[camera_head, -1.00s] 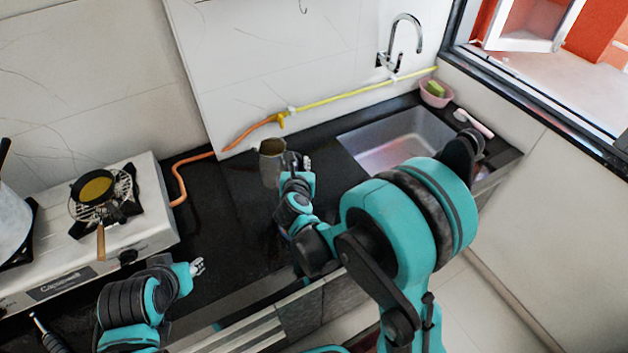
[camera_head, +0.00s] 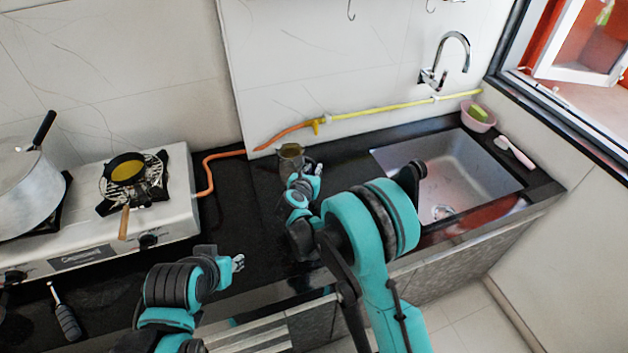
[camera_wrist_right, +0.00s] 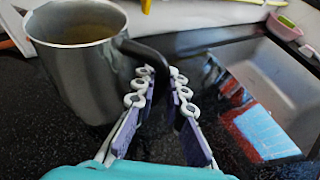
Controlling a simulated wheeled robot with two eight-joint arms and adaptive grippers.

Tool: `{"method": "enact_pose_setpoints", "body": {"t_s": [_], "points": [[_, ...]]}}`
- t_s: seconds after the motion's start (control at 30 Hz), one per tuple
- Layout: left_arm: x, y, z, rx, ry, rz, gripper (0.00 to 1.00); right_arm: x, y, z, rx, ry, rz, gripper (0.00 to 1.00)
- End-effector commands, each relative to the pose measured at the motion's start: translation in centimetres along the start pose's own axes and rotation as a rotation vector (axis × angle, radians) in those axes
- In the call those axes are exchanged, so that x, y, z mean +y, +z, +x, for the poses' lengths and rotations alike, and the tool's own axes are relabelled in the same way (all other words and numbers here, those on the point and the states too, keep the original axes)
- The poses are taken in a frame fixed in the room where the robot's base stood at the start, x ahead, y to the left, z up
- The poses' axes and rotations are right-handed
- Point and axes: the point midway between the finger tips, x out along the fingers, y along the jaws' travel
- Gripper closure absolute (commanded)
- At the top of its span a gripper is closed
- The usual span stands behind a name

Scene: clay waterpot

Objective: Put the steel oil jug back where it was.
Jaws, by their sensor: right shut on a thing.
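The steel oil jug (camera_head: 291,153) is upright over the black counter, near the back wall, between the stove and the sink. In the right wrist view the jug (camera_wrist_right: 82,62) fills the upper left, with brownish liquid inside. My right gripper (camera_head: 312,172) is to the right of the jug. In the wrist view its fingers (camera_wrist_right: 160,85) are closed around the dark handle. I cannot tell whether the jug's base touches the counter. My left gripper (camera_head: 238,263) is over the counter's front edge, away from the jug, and too small to read.
A stove (camera_head: 100,215) at left holds a small pan (camera_head: 125,170) with yellow contents and a large pot (camera_head: 28,185). An orange hose (camera_head: 205,178) runs behind the counter. The sink (camera_head: 445,170) is at right, with a pink bowl (camera_head: 477,118) behind. The counter between is mostly clear.

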Motion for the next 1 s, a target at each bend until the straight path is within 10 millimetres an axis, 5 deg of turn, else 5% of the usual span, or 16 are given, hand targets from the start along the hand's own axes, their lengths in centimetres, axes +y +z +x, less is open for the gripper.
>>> {"method": "enact_pose_setpoints", "body": {"t_s": [0.3,0.73,0.8,1.0], "points": [[0.0,1.0,1.4,0.000,0.000,0.000,0.63,0.0,-3.6,1.5,-0.001,0.000,0.000,1.00],[0.0,1.2,1.8,0.000,0.000,0.000,0.63,0.0,-4.1,1.7,-0.001,0.001,0.000,1.00],[0.0,1.1,1.6,0.000,0.000,0.000,0.63,0.0,-4.0,1.6,0.000,0.000,0.000,0.70],[0.0,1.1,1.6,0.000,0.000,0.000,0.63,0.0,-4.0,1.6,0.000,0.000,0.000,0.68]]}}
